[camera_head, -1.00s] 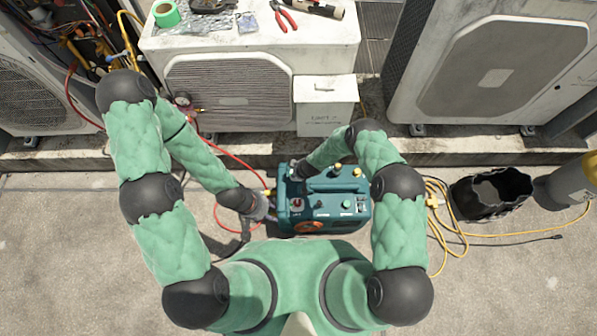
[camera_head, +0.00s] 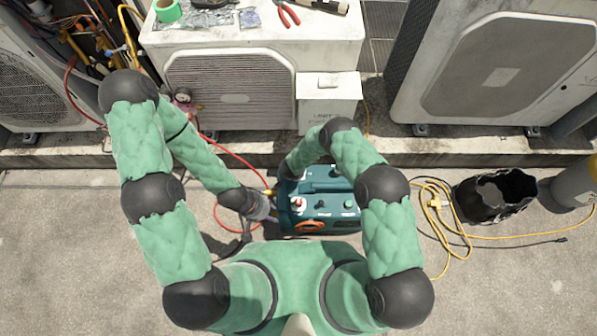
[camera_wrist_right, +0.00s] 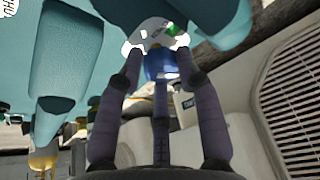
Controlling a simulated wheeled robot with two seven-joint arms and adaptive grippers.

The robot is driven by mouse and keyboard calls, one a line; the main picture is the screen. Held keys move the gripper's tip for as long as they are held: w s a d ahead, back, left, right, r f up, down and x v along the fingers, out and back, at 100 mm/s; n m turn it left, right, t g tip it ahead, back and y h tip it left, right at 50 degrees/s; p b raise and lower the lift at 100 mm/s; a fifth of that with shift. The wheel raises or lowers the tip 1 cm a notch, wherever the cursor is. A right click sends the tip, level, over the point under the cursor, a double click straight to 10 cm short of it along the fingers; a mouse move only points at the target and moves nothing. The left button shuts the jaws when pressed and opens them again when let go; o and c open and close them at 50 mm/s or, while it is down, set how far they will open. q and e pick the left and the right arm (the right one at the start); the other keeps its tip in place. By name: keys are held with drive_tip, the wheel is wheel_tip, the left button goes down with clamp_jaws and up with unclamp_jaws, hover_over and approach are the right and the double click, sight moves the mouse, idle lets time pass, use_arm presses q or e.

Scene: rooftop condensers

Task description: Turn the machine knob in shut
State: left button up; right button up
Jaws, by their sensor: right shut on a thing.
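The teal machine (camera_head: 325,213) stands on the concrete in front of the middle condenser. Its body fills the upper left of the right wrist view (camera_wrist_right: 85,50). There a blue knob (camera_wrist_right: 160,66) sits by a white plate with a green mark. My right gripper (camera_wrist_right: 158,60) is shut on the knob, with fingers on both sides of it. In the head view the knob and right fingertips are hidden behind my right forearm at the machine's back left corner. My left gripper (camera_head: 264,206) is at the machine's left side, by the hose fittings; its finger opening is unclear.
A red hose (camera_head: 232,158) runs from the gauge to the machine's left. Condensers stand behind on a low ledge. Tools and tape lie on the middle condenser.

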drive_tip(key=m, duration=0.1)
drive_tip(key=m+h, duration=0.1)
drive_tip(key=m, duration=0.1)
drive_tip(key=w+m, duration=0.1)
drive_tip(key=shift+w+a+r+m+g+h, duration=0.1)
drive_tip(key=shift+a+r+m+g+h, duration=0.2)
drive_tip(key=shift+m, duration=0.1)
drive_tip(key=shift+w+d+m, duration=0.15)
drive_tip(key=shift+m, duration=0.25)
drive_tip(key=o, duration=0.9)
drive_tip(key=shift+o, duration=0.9)
drive_tip(key=shift+s+f, duration=0.1)
drive_tip(key=shift+s, duration=0.1)
drive_tip(key=shift+s+f, duration=0.1)
drive_tip(key=v, duration=1.2)
